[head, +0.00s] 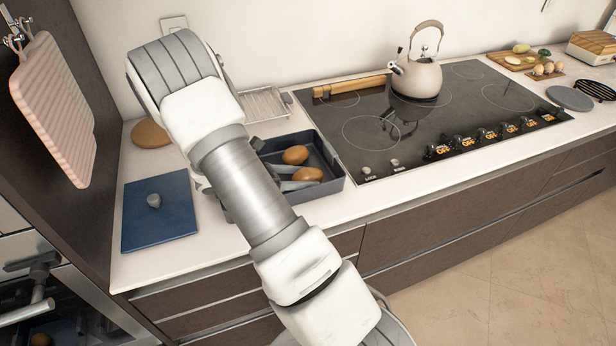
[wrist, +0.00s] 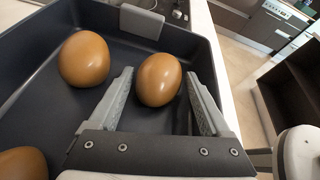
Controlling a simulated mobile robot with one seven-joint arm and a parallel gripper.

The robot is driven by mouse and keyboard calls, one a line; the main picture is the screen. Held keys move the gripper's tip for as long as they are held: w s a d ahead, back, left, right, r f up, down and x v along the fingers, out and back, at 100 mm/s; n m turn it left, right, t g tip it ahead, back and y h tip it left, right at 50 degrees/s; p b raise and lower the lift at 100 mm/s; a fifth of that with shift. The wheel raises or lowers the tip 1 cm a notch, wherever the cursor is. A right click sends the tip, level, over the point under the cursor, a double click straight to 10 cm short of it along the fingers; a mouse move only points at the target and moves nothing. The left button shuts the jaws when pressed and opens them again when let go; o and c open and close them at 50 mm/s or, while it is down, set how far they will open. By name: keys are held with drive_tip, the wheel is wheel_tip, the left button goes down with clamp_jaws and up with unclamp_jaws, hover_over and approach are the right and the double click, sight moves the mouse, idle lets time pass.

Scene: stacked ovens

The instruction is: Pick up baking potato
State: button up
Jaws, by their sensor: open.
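Smooth brown oval baking potatoes lie in a dark rectangular tray (head: 335,172) on the counter. In the head view two show: the farther potato (head: 295,155) and the nearer potato (head: 308,174). The wrist view shows three: one at the upper left (wrist: 84,59), one at the lower left cut by the frame edge (wrist: 22,163), and one between my fingers (wrist: 158,82). My gripper (wrist: 160,75) is open, its two grey fingers on either side of that potato with visible gaps. My arm hides part of the tray in the head view.
The tray's raised walls (wrist: 222,68) stand close to my right finger in the wrist view. A blue board (head: 160,225) with a grey knob lies left, a cooktop (head: 430,120) with a kettle (head: 417,78) right. A wire rack (head: 262,103) stands behind.

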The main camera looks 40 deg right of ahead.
drive_tip(key=c, duration=1.3)
